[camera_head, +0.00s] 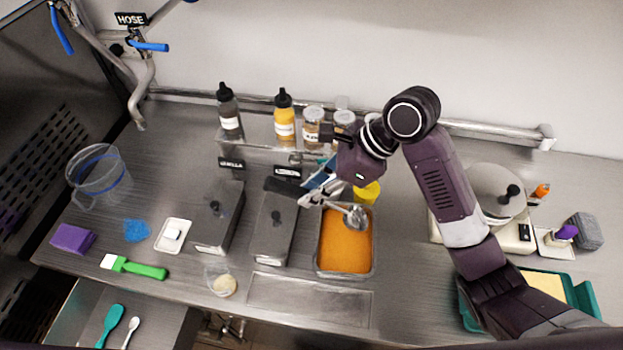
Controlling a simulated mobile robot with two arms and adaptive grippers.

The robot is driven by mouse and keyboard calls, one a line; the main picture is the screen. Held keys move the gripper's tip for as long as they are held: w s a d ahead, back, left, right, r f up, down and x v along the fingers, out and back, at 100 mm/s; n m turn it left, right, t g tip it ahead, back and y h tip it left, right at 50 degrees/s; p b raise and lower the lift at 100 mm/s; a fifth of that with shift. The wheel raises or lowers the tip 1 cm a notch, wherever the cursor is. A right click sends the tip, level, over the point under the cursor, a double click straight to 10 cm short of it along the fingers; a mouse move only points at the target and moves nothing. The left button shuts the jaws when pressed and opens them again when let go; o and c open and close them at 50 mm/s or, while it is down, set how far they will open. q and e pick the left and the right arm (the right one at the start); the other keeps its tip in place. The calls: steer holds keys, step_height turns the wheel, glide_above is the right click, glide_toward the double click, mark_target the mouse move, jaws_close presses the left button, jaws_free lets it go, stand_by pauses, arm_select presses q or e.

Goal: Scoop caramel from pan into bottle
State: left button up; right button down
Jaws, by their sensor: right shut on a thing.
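A metal pan (318,262) filled with orange-brown caramel (345,248) sits on the counter right of centre. My right gripper (318,192) is at the pan's back left, shut on what looks like a metal scoop (355,216). The scoop's bowl is over the back of the caramel; I cannot tell whether it touches it or holds any. A yellow squeeze bottle (284,118) and a dark squeeze bottle (229,112), both with black tops, stand upright on the back shelf. My left gripper is not in view.
Two lidded metal pans (218,215) (275,228) stand left of the caramel pan. A yellow object (367,193) is partly hidden behind my right arm. Lidded jars (313,123) stand on the shelf. A small clear cup (222,282) is at the front.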

mark_target(316, 205)
steer(key=shift+a+f, duration=0.1)
steer(key=shift+f, duration=0.3)
steer(key=shift+a+f, duration=0.1)
steer(key=shift+f, duration=1.65)
steer(key=shift+h, duration=0.5)
steer(key=f, duration=0.1)
steer(key=d+f, duration=0.1)
steer(key=f, duration=0.3)
steer(key=shift+s+d+f, duration=0.1)
steer(key=shift+d, duration=0.3)
steer(key=shift+a+r, duration=0.15)
steer(key=shift+r, duration=0.85)
steer(key=shift+a+r, duration=0.1)
steer(key=shift+r, duration=1.1)
steer(key=shift+a+r, duration=0.2)
steer(key=shift+a, duration=0.1)
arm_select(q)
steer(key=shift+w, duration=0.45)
arm_select(e)
steer(key=a+h, duration=0.1)
steer(key=h, duration=0.1)
steer(key=a+h, duration=0.1)
steer(key=h, duration=0.1)
steer(key=shift+w+a+f+g, duration=0.15)
steer(key=shift+w+a+g, duration=0.15)
steer(key=shift+a, duration=0.05)
